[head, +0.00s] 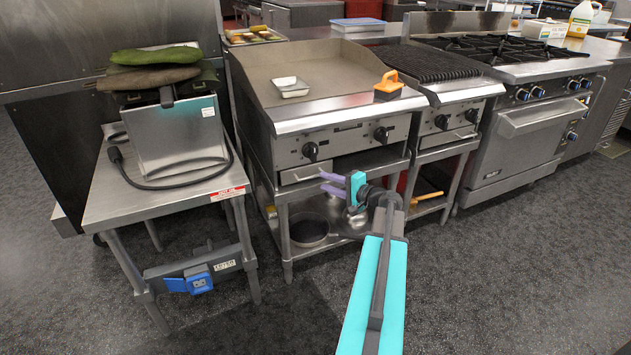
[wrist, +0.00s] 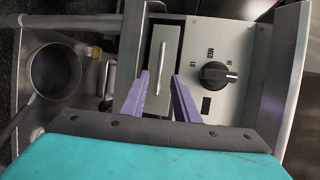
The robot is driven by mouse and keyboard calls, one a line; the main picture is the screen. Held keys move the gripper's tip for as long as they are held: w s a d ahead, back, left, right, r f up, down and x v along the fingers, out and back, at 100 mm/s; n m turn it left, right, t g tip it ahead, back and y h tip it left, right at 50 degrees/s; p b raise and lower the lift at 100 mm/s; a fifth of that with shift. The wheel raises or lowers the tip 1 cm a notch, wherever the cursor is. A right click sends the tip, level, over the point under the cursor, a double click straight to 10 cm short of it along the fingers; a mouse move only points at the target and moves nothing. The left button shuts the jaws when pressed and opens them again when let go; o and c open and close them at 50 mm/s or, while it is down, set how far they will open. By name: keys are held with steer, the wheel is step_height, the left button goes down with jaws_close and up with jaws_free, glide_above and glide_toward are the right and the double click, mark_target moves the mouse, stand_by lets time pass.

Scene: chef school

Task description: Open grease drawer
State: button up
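The grease drawer (head: 298,174) is a small steel front low on the left of the griddle, under its left knob. In the wrist view the grease drawer (wrist: 167,45) shows a slim bar handle (wrist: 161,68) and looks shut. My gripper (head: 323,181) is just in front of the griddle, right of the drawer in the head view. In the wrist view my gripper (wrist: 160,76) has its two purple fingers apart, one to each side of the handle in the picture. Whether they reach the handle's depth I cannot tell. Nothing is held.
The griddle (head: 290,70) has a black knob (wrist: 217,75) beside the drawer. A round pot (head: 308,230) sits on the shelf below. A steel side table (head: 180,185) stands at left, the grill (head: 430,62) and range (head: 530,120) at right. The floor in front is clear.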

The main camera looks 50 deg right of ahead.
mark_target(313, 177)
steer(key=shift+w+f, duration=0.15)
steer(key=shift+w, duration=0.75)
steer(key=shift+w+f, duration=0.2)
steer(key=shift+w, duration=0.7)
steer(key=shift+w+f, duration=0.15)
steer(key=shift+w, duration=0.75)
jaws_close()
steer(key=shift+a, duration=0.25)
